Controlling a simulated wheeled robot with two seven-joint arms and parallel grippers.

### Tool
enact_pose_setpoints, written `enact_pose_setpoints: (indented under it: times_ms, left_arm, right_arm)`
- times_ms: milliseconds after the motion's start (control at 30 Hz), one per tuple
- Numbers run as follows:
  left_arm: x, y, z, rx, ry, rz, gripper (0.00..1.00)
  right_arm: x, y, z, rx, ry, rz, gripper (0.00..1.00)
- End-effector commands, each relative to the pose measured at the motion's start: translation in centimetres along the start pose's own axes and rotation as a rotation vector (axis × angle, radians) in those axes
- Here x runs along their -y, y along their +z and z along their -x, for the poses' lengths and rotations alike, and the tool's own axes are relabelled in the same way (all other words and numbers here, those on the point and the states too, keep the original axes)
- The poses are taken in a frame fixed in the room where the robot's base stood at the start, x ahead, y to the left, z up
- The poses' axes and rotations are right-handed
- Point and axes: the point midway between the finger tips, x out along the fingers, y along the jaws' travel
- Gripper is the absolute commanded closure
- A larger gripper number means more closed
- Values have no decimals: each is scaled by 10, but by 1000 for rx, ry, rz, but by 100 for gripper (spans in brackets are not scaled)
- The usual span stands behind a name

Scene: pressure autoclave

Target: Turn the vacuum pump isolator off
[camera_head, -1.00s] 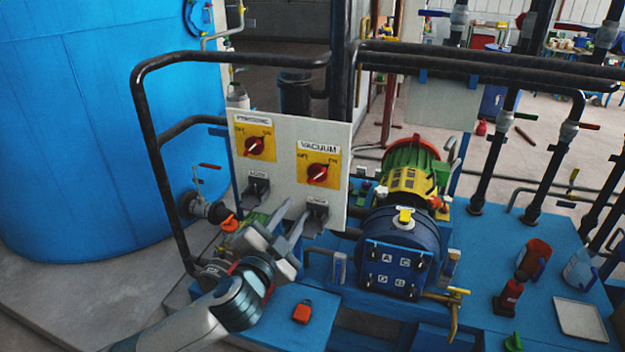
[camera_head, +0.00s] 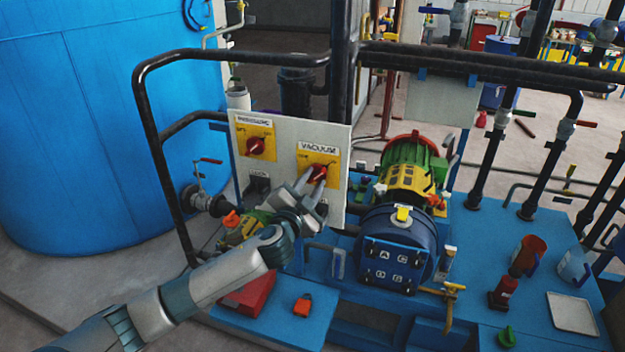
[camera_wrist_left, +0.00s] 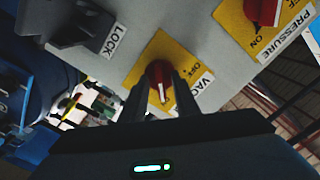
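The vacuum isolator is a red knob (camera_head: 318,172) on a yellow plate, under a VACUUM label on the grey panel (camera_head: 283,175). In the left wrist view the knob (camera_wrist_left: 157,72) shows between my fingertips. Its white mark points down in that view, away from the OFF lettering, and ON is hidden there. My left gripper (camera_head: 309,184) is at the knob, with its fingers apart, one on each side; it also shows in the left wrist view (camera_wrist_left: 161,85). I cannot tell whether the fingers touch the knob. My right gripper is out of view.
The PRESSURE knob (camera_head: 255,146) is to the left on the same panel. Dark lock brackets (camera_head: 257,189) sit below. A black pipe frame (camera_head: 147,125) surrounds the panel on the left and top. The blue pump (camera_head: 398,243) stands to the right.

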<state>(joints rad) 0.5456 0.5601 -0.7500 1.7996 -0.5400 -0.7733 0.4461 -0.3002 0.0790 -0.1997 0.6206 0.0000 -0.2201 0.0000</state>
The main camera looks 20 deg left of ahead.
Motion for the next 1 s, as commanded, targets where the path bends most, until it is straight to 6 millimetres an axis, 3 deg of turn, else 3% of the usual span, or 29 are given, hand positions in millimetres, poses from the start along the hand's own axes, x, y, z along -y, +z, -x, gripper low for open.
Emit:
enact_pose_setpoints:
  times_ms: [300, 433, 1000]
  left_arm:
    - [0, 0, -1, 0, 0, 0, 72]
    - [0, 0, -1, 0, 0, 0, 100]
    - [-2, 2, -1, 2, 1, 86, 100]
  right_arm:
    - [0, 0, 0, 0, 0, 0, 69]
    - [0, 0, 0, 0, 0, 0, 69]
    - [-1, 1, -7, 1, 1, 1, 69]
